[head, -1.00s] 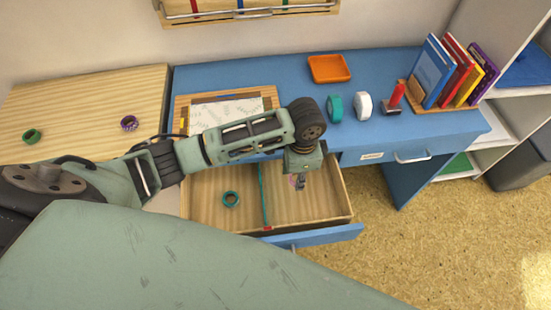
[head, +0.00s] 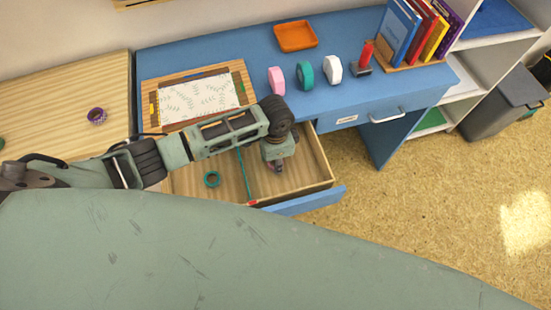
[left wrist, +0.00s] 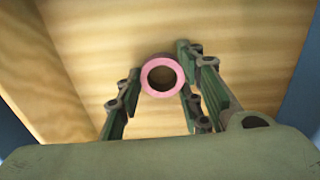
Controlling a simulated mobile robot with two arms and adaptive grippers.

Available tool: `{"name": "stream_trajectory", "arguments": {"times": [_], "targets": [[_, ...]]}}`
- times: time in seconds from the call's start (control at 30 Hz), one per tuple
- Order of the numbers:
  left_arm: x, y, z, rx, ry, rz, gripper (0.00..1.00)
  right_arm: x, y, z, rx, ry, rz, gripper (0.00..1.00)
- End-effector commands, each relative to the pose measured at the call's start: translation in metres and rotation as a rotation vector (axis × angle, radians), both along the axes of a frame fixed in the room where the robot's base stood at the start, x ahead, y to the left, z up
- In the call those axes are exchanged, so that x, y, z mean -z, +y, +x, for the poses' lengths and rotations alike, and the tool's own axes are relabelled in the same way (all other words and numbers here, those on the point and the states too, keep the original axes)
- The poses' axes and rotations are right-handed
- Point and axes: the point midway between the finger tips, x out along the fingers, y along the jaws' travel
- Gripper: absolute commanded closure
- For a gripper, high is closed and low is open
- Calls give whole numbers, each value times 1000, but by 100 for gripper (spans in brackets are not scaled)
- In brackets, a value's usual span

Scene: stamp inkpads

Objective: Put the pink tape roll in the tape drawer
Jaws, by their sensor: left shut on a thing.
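My left gripper (head: 274,167) is inside the open drawer (head: 300,198), on the right side of its thin teal divider (head: 243,172). In the left wrist view the gripper (left wrist: 160,92) is shut on a pink tape roll (left wrist: 161,59), a ring with its hole facing the camera. Bare wooden drawer floor (left wrist: 95,35) lies beneath; I cannot tell whether the roll touches it. A teal tape roll (head: 212,180) lies in the drawer's left compartment. My right gripper is not in view.
On the blue desk stand a pink roll (head: 277,81), a teal roll (head: 304,73), a white roll (head: 332,70) and a red-handled stamp (head: 363,60). An orange tray (head: 296,37) is behind them.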

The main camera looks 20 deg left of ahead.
Motion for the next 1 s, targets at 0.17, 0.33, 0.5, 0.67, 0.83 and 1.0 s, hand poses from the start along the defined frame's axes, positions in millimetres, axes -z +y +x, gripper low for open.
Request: {"name": "stream_trajectory", "arguments": {"times": [0.17,0.33,0.5,0.67,0.83,1.0], "targets": [[0,0,0,0,0,0,52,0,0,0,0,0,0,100],[0,0,0,0,0,0,47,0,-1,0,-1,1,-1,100],[0,0,0,0,0,0,47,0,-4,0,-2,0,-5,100],[-12,0,0,0,-1,-1,47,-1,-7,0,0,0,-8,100],[-45,0,1,1,-4,-2,47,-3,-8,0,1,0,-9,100],[-82,0,1,0,-4,-2,47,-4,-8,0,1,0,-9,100]]}}
